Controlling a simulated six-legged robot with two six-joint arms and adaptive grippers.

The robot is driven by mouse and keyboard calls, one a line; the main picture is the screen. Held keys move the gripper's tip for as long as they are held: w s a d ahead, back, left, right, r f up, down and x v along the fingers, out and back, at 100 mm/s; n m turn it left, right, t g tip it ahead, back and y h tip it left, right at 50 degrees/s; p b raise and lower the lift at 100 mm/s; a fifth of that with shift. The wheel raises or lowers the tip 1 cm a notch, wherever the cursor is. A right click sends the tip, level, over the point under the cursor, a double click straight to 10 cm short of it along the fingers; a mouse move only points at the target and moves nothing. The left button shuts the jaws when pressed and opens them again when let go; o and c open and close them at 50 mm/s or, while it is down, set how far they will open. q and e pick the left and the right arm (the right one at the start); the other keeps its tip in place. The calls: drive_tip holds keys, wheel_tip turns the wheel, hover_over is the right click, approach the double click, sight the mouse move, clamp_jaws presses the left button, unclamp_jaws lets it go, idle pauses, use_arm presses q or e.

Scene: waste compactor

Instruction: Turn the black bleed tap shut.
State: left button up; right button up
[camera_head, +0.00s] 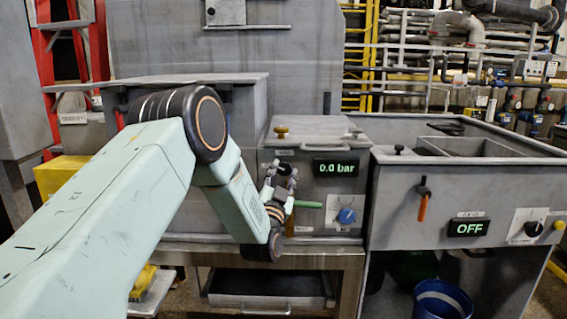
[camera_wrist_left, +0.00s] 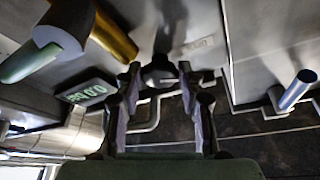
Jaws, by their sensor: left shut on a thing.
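The black bleed tap (camera_head: 284,168) is on the front of the grey box, left of the display that reads 0.0 bar (camera_head: 336,168). My left gripper (camera_head: 281,179) is at the tap, with one finger on each side of it. In the left wrist view the tap's black knob (camera_wrist_left: 160,71) sits between the fingertips of the left gripper (camera_wrist_left: 159,80), which are shut on it. The gripper hides part of the tap in the head view. My right gripper is not in view.
A green handle (camera_head: 308,204) sticks out just below and right of the gripper. A blue knob (camera_head: 347,215) is further right. A brass-coloured knob (camera_head: 281,132) stands on the box top. An orange-handled lever (camera_head: 423,207) hangs on the sink unit. A blue bucket (camera_head: 442,300) stands below.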

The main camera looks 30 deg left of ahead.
use_arm(q)
drive_tip(key=m+h+p, duration=0.1)
drive_tip(key=m+p, duration=0.3)
drive_tip(key=m+g+h+p, duration=0.1)
drive_tip(key=m+h+p, duration=0.1)
drive_tip(key=m+p, duration=0.2)
drive_tip(key=r+m+g+h+p, duration=0.1)
drive_tip(key=m+p, duration=0.3)
drive_tip(key=p, duration=0.2)
drive_tip(key=shift+s+a+r+m+h, duration=0.1)
drive_tip(key=shift+a+m+h, duration=0.1)
drive_tip(key=shift+m+h, duration=0.15)
drive_tip(key=shift+m+g+p, duration=0.4)
drive_tip(key=shift+m+p, duration=0.45)
drive_tip(key=shift+p, duration=0.4)
drive_tip(key=o, duration=1.2)
drive_tip(key=shift+f, duration=0.2)
drive_tip(key=shift+c, duration=0.2)
drive_tip(key=s+d, duration=0.2)
drive_tip(key=s, duration=1)
